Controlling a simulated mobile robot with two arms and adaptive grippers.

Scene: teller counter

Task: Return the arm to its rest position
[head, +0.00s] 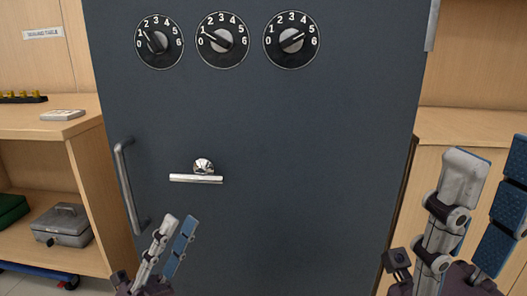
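My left gripper (180,220) is low in the head view, left of centre, in front of the dark grey safe door (310,180). Its two fingers point up, with a narrow gap between them and nothing held. It appears apart from the vertical handle (129,190) and below the silver lever (196,178). My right gripper (490,163) is at the lower right, past the door's right edge. Its fingers point up and stand apart, empty. Most of both arms is out of view.
Three dials (159,42), (222,40), (291,40) line the door's top. At left, a wooden shelf (40,120) holds a grey cash box (62,226) and a green box (10,209). A wooden counter (465,124) stands behind my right gripper.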

